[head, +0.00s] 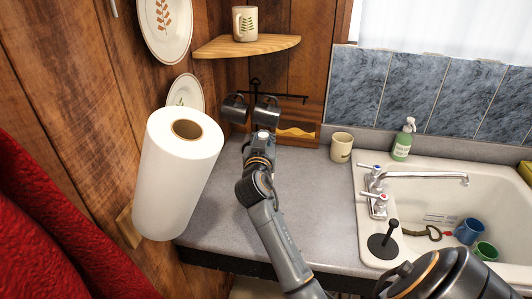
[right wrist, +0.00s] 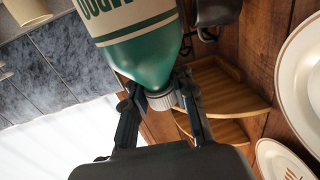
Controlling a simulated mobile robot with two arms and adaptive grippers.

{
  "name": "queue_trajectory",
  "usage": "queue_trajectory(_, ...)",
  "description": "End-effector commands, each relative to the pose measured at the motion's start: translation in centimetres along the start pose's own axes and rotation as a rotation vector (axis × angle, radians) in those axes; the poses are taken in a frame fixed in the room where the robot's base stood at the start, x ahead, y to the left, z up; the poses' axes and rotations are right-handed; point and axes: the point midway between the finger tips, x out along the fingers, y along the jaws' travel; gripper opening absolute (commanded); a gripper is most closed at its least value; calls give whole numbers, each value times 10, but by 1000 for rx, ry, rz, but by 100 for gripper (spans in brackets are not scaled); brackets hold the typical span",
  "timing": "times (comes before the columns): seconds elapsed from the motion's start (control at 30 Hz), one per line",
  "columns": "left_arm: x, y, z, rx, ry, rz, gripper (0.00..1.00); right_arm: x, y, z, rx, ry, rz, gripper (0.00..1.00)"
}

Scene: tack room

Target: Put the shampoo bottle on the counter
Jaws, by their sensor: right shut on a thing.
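My right gripper (head: 262,137) is over the back left part of the counter (head: 305,212) in the head view. In the right wrist view the right gripper (right wrist: 160,96) is shut on the grey cap of the shampoo bottle (right wrist: 148,55), which is green with a cream label. That view is upside down, so the bottle hangs roughly upright below the cap. The bottle is hidden in the head view, and I cannot tell whether its base touches the counter. My left gripper is not in view.
A paper towel roll (head: 178,175) stands at the left. A mug rack (head: 292,97), a cream mug (head: 341,147) and a green pump bottle (head: 403,140) are at the back. The sink (head: 365,235) is at the right. The counter's front middle is clear.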

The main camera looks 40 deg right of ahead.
Motion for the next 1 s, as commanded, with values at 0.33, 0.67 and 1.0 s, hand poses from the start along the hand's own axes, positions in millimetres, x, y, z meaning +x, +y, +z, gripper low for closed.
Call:
queue_trajectory(0.33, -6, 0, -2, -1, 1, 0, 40, 1, 0, 38, -2, 2, 0, 0)
queue_trajectory(0.67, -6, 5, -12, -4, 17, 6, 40, 2, 0, 44, 2, 6, -1, 0)
queue_trajectory(1.0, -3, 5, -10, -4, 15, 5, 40, 1, 0, 48, 1, 1, 0, 48)
